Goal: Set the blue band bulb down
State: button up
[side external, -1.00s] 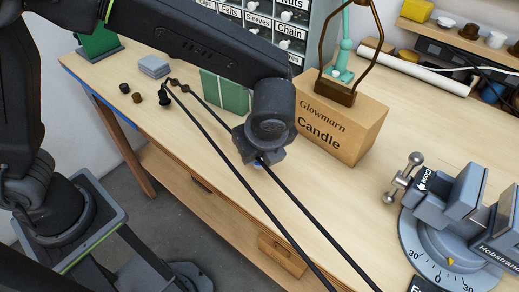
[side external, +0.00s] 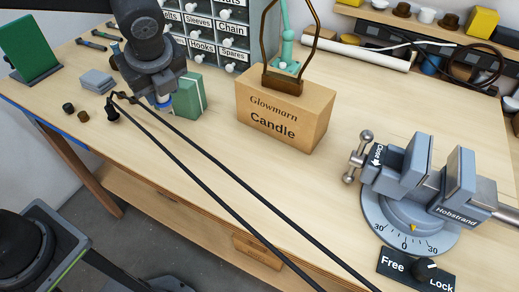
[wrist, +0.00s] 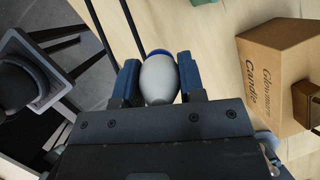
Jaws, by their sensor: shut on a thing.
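The blue band bulb (wrist: 158,80) is a pale rounded bulb with a blue band at its far end. In the wrist view it sits between the two blue-lined jaws of my gripper (wrist: 158,82), which are shut on it. In the side view my gripper (side external: 160,97) points down near the back left of the bench, in front of the green box. Only a bit of the blue band (side external: 165,101) shows there below the jaws. I cannot tell whether the bulb touches the bench.
A green box (side external: 188,100) stands close beside my gripper. The Candle carton (side external: 285,112) and vise (side external: 415,185) stand to the right.

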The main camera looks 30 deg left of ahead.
jog(key=w+d+m+t+h, duration=0.15)
jog(key=d+m, duration=0.25)
jog(key=d, duration=0.5)
jog(key=w+d+m+h, duration=0.1)
jog(key=w+d+m, duration=0.2)
jog(key=d, duration=0.6)
jog(key=shift+y, duration=0.25)
jog(key=s+d+f, duration=0.1)
jog(key=d+f, duration=0.1)
jog(key=d, duration=0.1)
jog(key=s+d+f, duration=0.1)
jog(key=d+f, duration=0.1)
jog(key=d, duration=0.2)
jog(key=s+d+f, duration=0.1)
jog(key=d+f, duration=0.2)
jog(key=d, duration=0.1)
jog(key=shift+s+d+f, duration=0.1)
jog(key=shift+s+d, duration=0.15)
jog(key=shift+s, duration=0.05)
jog(key=shift+f, duration=1.75)
jog(key=shift+f, duration=0.2)
jog(key=o, duration=0.9)
jog(key=shift+r, duration=0.1)
